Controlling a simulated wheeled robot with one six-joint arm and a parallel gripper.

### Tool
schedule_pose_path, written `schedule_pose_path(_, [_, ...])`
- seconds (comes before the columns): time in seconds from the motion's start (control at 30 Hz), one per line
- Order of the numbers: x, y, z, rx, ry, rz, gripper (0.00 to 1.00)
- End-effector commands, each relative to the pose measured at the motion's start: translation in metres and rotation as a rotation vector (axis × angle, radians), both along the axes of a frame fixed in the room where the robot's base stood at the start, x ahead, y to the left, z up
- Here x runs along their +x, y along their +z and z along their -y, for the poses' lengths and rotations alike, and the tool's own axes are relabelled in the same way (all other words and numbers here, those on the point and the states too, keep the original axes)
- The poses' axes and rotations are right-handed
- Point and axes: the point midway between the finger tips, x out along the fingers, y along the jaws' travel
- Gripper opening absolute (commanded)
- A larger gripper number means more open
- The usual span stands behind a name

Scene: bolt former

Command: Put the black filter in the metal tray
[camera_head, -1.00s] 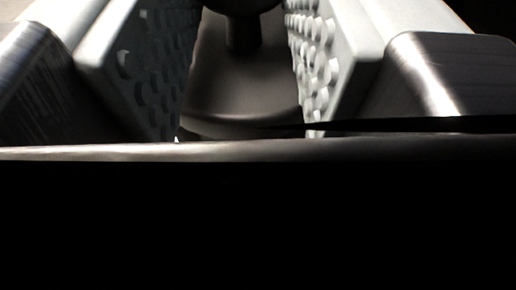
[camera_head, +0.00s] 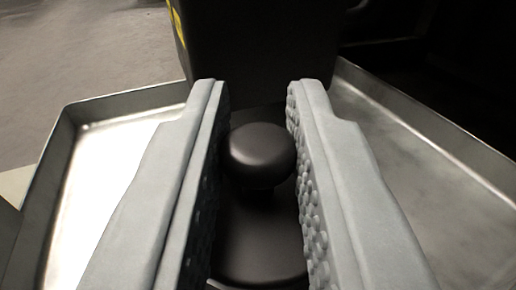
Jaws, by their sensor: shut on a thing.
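The black filter (camera_head: 258,235) is a dark round body with a rounded knob (camera_head: 262,155) on a short neck. It sits between the two grey studded fingers of my gripper (camera_head: 257,95), which is shut on it. The metal tray (camera_head: 55,190) spreads out on both sides behind the fingers, with raised rims at left and right. The filter and gripper are over the tray in the picture. The filter's underside is hidden, so I cannot tell whether it touches the tray floor.
A dark block (camera_head: 260,50) with a yellow mark on its left edge stands beyond the fingertips, at the tray's far side. Bare grey floor (camera_head: 80,50) lies at the upper left. Bare tray surface shows left and right of the fingers. The upper right is very dark.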

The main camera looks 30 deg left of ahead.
Motion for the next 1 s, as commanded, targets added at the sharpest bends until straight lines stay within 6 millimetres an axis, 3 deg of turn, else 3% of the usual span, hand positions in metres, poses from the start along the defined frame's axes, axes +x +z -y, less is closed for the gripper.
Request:
schedule_pose_path(0.17, [0.0,-0.003,0.0,0.001,0.0,-0.001,0.0])
schedule_pose_path(0.2, [0.0,-0.003,0.0,0.001,0.0,-0.001,0.25])
schedule_pose_path(0.3, [0.0,-0.003,0.0,0.001,0.0,-0.001,0.41])
schedule_pose_path(0.67, [0.0,0.001,0.001,0.0,0.0,0.0,0.41])
schedule_pose_path(1.0, [-0.045,0.0,0.031,0.001,-0.003,-0.001,0.41])
